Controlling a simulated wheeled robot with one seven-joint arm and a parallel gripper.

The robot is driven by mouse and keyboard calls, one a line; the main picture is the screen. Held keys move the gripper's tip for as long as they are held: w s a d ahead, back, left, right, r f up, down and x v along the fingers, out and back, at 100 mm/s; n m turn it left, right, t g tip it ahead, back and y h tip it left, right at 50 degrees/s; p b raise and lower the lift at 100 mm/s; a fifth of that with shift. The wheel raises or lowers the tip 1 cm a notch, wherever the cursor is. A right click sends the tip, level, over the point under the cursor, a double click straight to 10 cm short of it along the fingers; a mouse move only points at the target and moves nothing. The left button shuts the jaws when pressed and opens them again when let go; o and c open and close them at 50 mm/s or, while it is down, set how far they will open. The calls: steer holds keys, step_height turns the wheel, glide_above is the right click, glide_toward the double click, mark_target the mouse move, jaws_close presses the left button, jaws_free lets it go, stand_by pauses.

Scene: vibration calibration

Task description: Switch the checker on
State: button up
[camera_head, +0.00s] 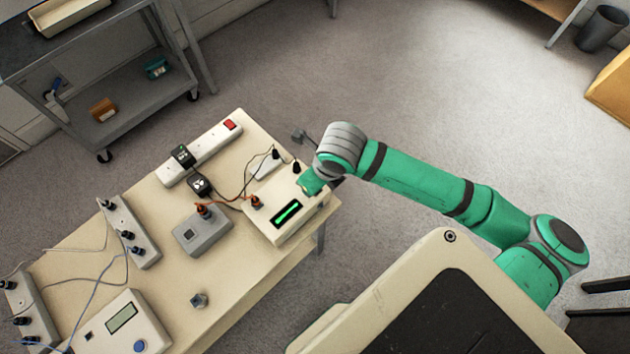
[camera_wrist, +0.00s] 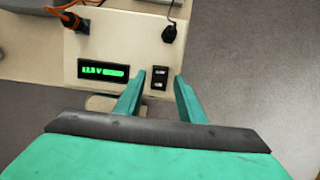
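A cream box with a lit green display, seemingly the checker (camera_head: 262,218), stands at the right end of the table. It also shows in the wrist view (camera_wrist: 110,42), where its display (camera_wrist: 101,71) shows a voltage and a green bar. A small black rocker switch (camera_wrist: 159,78) sits right of the display. My gripper (camera_wrist: 160,76) is open and empty, with its fingertips apart on either side of the switch. I cannot tell whether they touch the box. In the head view my gripper (camera_head: 312,183) is over the box's right side and hides the switch.
A grey box (camera_head: 202,232), a white power strip (camera_head: 202,152) with black adapters, and a cream meter with a grey display (camera_head: 122,317) share the table (camera_head: 222,290). Cables run between them. A grey cart (camera_head: 130,95) stands at the back left. Open floor lies behind.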

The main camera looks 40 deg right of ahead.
steer(key=v, duration=0.9)
steer(key=shift+r, duration=0.4)
steer(key=shift+s, duration=0.15)
steer(key=s+a+f+m+g+y, duration=0.1)
steer(key=s+a+f+y, duration=0.2)
steer(key=s+a, duration=0.2)
steer(key=s+a+f+m+y, duration=0.1)
steer(key=s+a+f+y, duration=0.2)
steer(key=s+a, duration=0.2)
steer(key=s+a+r+m+t+y, duration=0.2)
steer(key=a+m+t+y, duration=0.15)
steer(key=a+m, duration=0.25)
steer(key=s+a+r+m+t+y, duration=0.1)
steer(key=a+r+m+t+y, duration=0.15)
steer(key=a+m+t, duration=0.3)
step_height(320, 180, down, 7)
steer(key=a+m+t+h, duration=0.2)
steer(key=m+t+h, duration=0.2)
steer(key=m+h, duration=0.8)
steer(key=m, duration=1.1)
steer(key=shift+a+f, duration=0.2)
steer(key=shift+f, duration=0.05)
